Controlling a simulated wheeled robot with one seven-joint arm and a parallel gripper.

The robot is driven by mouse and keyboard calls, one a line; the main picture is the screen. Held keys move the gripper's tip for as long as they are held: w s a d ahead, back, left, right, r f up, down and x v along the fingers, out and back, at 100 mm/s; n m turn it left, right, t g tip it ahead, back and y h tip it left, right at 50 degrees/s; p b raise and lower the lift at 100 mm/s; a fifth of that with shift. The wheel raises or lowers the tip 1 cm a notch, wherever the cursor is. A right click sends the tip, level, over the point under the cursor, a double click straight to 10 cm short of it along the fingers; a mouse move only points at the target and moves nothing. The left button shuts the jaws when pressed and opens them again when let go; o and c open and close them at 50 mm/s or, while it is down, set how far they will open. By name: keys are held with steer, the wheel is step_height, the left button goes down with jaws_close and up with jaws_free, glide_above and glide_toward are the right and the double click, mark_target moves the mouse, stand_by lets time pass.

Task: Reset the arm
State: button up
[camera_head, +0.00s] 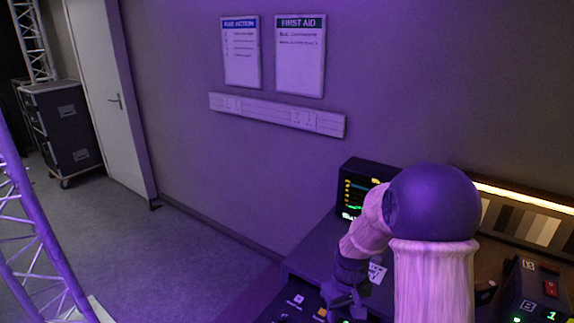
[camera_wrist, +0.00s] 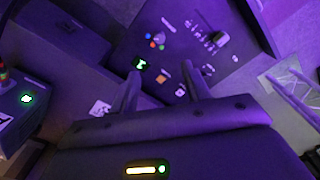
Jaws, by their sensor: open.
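My gripper (camera_head: 345,305) shows low in the head view, left of my pale upper arm, over a dark desk or console. In the wrist view my gripper (camera_wrist: 164,76) has its two dark fingers spread apart, with nothing between them. Beyond the fingers lies a dark panel (camera_wrist: 205,55) with small coloured buttons and labels. I cannot tell how far the fingers are above it. My arm hides part of the desk in the head view.
A lit monitor (camera_head: 358,185) stands behind my arm. A box with a red switch (camera_head: 550,288) is at the right. A truss (camera_head: 28,220) and a black flight case (camera_head: 60,130) are at the left. The carpet (camera_head: 190,265) between is clear.

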steer(key=s+r+m+t+p, duration=0.2)
steer(key=s+r+m+p, duration=0.1)
steer(key=s+r, duration=0.7)
steer(key=s, duration=0.2)
steer(key=shift+s+r+m, duration=0.3)
steer(key=shift+r, duration=0.1)
